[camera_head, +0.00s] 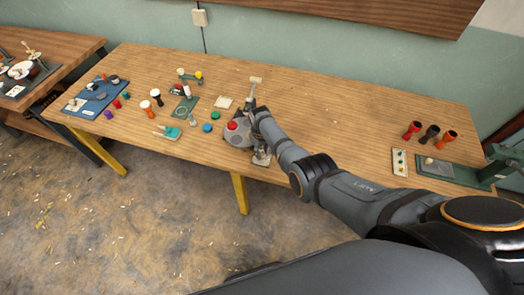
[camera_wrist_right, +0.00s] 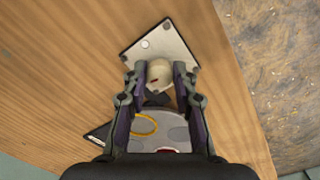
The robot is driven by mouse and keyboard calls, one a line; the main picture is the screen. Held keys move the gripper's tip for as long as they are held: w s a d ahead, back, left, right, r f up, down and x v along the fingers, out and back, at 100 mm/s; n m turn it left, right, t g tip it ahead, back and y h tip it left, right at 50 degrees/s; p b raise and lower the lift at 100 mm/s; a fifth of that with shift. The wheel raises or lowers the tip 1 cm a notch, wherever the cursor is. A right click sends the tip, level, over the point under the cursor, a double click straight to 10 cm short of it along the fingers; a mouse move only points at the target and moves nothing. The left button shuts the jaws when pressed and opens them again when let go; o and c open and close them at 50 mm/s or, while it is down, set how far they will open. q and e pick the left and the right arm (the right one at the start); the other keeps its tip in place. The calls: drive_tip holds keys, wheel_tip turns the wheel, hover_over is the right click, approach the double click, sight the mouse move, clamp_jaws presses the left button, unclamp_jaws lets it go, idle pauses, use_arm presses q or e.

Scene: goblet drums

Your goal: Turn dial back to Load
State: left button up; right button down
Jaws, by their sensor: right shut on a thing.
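A cream rounded knob (camera_wrist_right: 160,74) with a small dark red mark, which looks like the dial, stands by a pale metal plate (camera_wrist_right: 168,45) in the right wrist view. My right gripper (camera_wrist_right: 160,70) is shut on this knob, one finger on each side. In the head view the plate (camera_head: 262,160) lies near the table's front edge, and my right gripper (camera_head: 261,147) is small and partly hidden there. No Load marking can be read. My left gripper is not in view.
A grey rounded machine body (camera_head: 237,138) with a red top (camera_head: 232,125) stands beside the gripper. Goblet drum shells (camera_head: 156,97) and small coloured parts lie to the left. Several drums (camera_head: 431,132) and a green press (camera_head: 480,174) stand at the right.

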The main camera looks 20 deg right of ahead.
drive_tip(key=shift+n, duration=0.9)
drive_tip(key=c, duration=1)
unclamp_jaws()
drive_tip(key=shift+c, duration=0.2)
wheel_tip(320, 180, up, 12)
drive_tip(key=shift+a, duration=0.2)
drive_tip(key=shift+s, duration=0.1)
